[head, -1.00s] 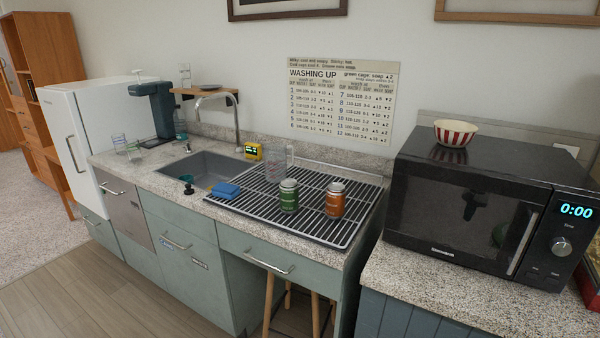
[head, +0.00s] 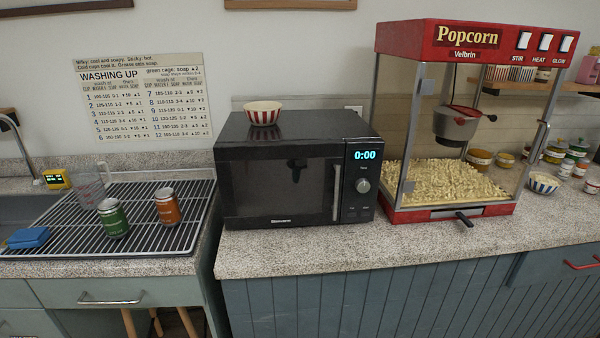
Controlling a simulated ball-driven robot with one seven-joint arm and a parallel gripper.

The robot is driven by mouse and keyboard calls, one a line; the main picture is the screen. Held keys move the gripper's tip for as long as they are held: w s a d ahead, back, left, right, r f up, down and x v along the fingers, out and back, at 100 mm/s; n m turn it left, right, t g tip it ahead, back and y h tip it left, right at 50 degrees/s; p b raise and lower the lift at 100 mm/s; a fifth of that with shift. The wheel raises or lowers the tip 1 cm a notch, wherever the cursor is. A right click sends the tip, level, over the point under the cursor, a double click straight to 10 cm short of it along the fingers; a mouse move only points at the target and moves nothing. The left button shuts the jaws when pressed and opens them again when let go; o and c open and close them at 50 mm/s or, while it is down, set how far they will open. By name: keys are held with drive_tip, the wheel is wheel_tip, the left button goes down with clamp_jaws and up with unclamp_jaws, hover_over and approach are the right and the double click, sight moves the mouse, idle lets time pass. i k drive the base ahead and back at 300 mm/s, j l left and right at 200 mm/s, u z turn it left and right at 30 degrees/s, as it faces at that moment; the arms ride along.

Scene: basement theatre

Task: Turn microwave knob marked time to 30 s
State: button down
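The black microwave (head: 240,190) stands on the speckled counter in the middle of the head view, its door shut. Its display (head: 365,155) reads 0:00 in blue digits. The round silver time knob (head: 363,186) sits on the right-hand panel below the display, under a small label that seems to read "Time". Any marks around the knob are too small to read. My gripper is not in view, and nothing touches the knob.
A red-and-white striped bowl (head: 262,112) rests on top of the microwave. A red popcorn machine (head: 455,205) stands close to its right. Bare counter (head: 300,248) runs in front.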

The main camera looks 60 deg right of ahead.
sight(362, 185)
drive_tip(key=z, duration=1.3)
drive_tip(key=j+u, duration=0.2)
drive_tip(key=k+j, duration=0.05)
drive_tip(key=j, duration=0.05)
